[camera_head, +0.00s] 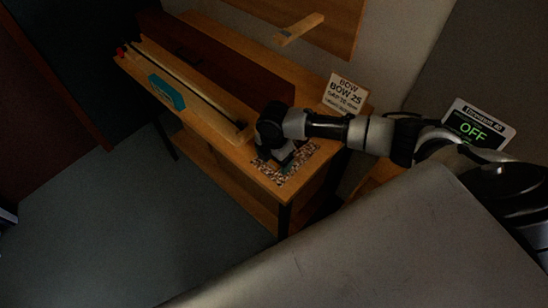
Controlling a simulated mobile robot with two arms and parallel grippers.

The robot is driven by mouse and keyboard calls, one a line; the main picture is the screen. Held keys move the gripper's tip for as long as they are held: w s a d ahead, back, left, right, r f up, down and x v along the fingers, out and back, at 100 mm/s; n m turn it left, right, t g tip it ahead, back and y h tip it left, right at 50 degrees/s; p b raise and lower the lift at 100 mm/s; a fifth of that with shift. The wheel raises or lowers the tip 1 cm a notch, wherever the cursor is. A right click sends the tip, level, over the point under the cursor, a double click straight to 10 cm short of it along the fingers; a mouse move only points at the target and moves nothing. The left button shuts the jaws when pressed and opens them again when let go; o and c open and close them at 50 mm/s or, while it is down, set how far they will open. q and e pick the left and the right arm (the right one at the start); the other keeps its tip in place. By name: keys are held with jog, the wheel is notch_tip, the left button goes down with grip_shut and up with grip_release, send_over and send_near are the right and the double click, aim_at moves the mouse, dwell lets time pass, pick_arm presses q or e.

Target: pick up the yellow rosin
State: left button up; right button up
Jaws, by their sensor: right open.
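My right gripper (279,158) is over the near right corner of the wooden bench (262,181), pointing down at a speckled patch (300,158). Its jaws are open, but the fingers are dark and hard to make out. I cannot make out the yellow rosin; the gripper and wrist cover much of the patch. My left gripper is out of view.
A long wooden holder with a teal label (167,92) runs along the bench to the left. A sign reading BOW 25 (346,94) stands behind my right arm. An OFF display (474,130) is at the right. A wooden peg (299,29) juts from the back board.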

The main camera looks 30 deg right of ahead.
jog(key=shift+f, duration=0.1)
jog(key=shift+c, duration=0.6)
jog(key=c, duration=1)
jog(key=shift+w+r, duration=0.1)
jog(key=shift+r, duration=0.5)
notch_tip(320, 180, up, 2)
jog(key=shift+r+b, duration=0.25)
jog(key=shift+b, duration=0.2)
jog(key=s+a+r, duration=0.2)
jog(key=s, duration=0.1)
jog(key=s+a+r, duration=0.3)
jog(key=s+a+r+b, duration=0.1)
jog(key=s+a+r, duration=0.1)
jog(key=s, duration=0.1)
jog(key=shift+a+r, duration=0.2)
jog(key=shift+a, duration=0.2)
jog(key=shift+w, duration=0.1)
